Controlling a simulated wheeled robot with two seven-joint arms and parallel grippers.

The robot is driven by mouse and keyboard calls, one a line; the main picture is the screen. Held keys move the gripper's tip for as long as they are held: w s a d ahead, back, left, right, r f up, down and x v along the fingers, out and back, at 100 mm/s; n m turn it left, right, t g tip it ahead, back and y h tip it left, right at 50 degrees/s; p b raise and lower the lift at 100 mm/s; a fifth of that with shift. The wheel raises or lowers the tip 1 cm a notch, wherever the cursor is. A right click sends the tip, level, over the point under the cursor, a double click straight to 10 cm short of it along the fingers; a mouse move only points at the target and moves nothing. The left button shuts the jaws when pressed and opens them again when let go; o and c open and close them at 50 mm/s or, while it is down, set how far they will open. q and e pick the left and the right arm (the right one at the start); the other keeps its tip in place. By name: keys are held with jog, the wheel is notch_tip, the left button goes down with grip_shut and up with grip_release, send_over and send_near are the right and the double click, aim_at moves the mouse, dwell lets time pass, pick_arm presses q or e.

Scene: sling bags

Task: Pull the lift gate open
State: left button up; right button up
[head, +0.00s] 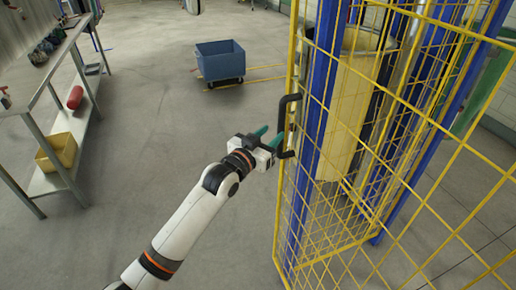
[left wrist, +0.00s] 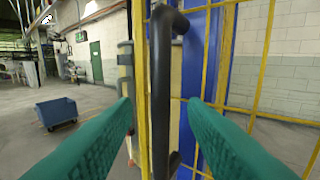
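The lift gate (head: 310,150) is a yellow wire mesh panel on the right in the head view. A black bar handle (head: 284,122) stands upright on its left edge. My left gripper (head: 268,136) is at the handle's lower part. In the left wrist view the handle (left wrist: 161,90) runs upright between the two green fingers of my left gripper (left wrist: 160,115). The fingers are wide apart, with clear space on both sides of the handle. Blue posts (head: 322,90) stand by the mesh. My right gripper is not in view.
A blue cart (head: 220,62) stands on the floor behind. A metal shelf (head: 75,125) at the left holds a yellow bin (head: 57,151) and a red cylinder (head: 75,97). The floor between shelf and gate is clear. A yellow panel (head: 348,115) stands behind the mesh.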

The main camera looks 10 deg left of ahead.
pick_arm(q)
jog(key=b+v, duration=0.1)
jog(key=v, duration=0.4)
jog(key=shift+s+a, duration=0.15)
jog(key=shift+s, duration=0.25)
jog(key=shift+f, duration=0.1)
jog(key=a+f+n+g+y, duration=0.1)
jog(key=a+f+g+y, duration=0.1)
jog(key=f, duration=0.9)
jog(key=a+f+n+g+y, duration=0.1)
jog(key=a+f+y, duration=0.15)
jog(key=f, duration=0.95)
jog(key=s+a+f+g, duration=0.15)
jog(key=s+f, duration=0.25)
jog(key=f, duration=0.5)
jog(key=s+a+f+g, duration=0.1)
jog(key=s+f+g, duration=0.1)
jog(key=s+f, duration=0.45)
jog(key=s+a+f+g, duration=0.1)
jog(key=s+f+g, duration=0.2)
jog(key=s+f, duration=0.5)
jog(key=s+a+f+g+y+b, duration=0.1)
jog(key=s+f+g, duration=0.2)
jog(key=s+f, duration=0.6)
jog(key=s+a+f+g+y, duration=0.1)
jog(key=s+f+g, duration=0.2)
jog(key=s+f, duration=0.6)
jog(key=s, duration=1.4)
jog(key=shift+s+a+f, duration=0.2)
jog(key=shift+s+a, duration=0.05)
